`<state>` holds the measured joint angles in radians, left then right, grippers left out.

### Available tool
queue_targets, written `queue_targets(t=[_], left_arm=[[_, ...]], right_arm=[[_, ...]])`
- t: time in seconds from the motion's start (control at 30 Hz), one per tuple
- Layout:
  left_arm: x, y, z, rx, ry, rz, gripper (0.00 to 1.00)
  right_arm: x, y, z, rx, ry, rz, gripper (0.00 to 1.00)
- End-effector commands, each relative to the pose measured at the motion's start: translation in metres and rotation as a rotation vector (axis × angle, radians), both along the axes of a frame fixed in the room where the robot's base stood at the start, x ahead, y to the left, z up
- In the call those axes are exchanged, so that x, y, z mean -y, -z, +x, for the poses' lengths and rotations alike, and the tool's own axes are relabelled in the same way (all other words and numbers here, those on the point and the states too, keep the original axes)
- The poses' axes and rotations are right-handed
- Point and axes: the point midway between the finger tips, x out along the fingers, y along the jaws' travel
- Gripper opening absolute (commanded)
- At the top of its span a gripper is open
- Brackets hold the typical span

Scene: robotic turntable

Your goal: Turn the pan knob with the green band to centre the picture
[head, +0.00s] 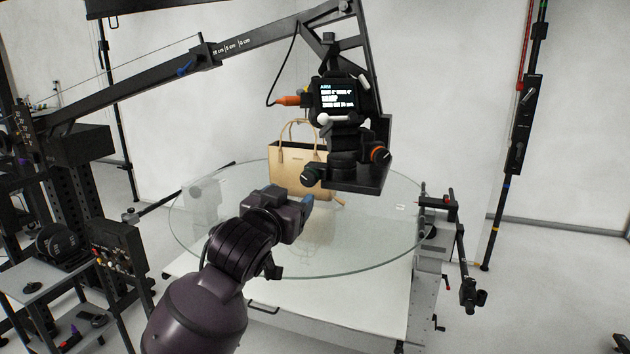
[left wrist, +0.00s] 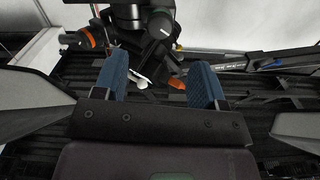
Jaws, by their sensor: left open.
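A camera head (head: 340,98) with a small lit screen hangs from a boom arm over a round glass turntable. A dark knob (head: 312,174) is at the lower left of its mount; I cannot make out a green band on it. A second knob (head: 379,152) with an orange band is at the right. My left gripper (head: 306,203), with blue fingertips, is below the left knob in the picture and apart from it. In the left wrist view the blue fingers (left wrist: 158,80) are spread with nothing gripped, and a dark knob (left wrist: 160,25) with a white mark shows beyond them. My right gripper is out of view.
A tan handbag (head: 285,175) stands on the glass turntable (head: 220,248), partly behind the camera mount. The boom (head: 150,83) crosses the upper left. A cart with equipment (head: 55,245) is at the left. A jointed arm (head: 462,265) stands at the table's right edge.

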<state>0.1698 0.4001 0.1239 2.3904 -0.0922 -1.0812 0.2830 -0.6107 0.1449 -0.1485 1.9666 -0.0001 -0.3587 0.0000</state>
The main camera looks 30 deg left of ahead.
Motion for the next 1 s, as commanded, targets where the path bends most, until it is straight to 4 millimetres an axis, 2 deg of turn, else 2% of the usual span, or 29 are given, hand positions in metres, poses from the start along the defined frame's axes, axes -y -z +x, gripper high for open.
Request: queue_targets(t=[0.6, 0.8, 1.0], left_arm=[[-0.020, -0.001, 0.087, 0.001, 0.001, 0.000, 0.65], [-0.024, -0.001, 0.100, 0.002, 0.001, 0.000, 0.65], [-0.024, -0.001, 0.102, 0.002, 0.002, 0.000, 0.65]], right_arm=[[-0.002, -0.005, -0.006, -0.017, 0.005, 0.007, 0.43], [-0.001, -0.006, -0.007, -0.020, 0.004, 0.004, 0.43], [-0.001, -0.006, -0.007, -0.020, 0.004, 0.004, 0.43]])
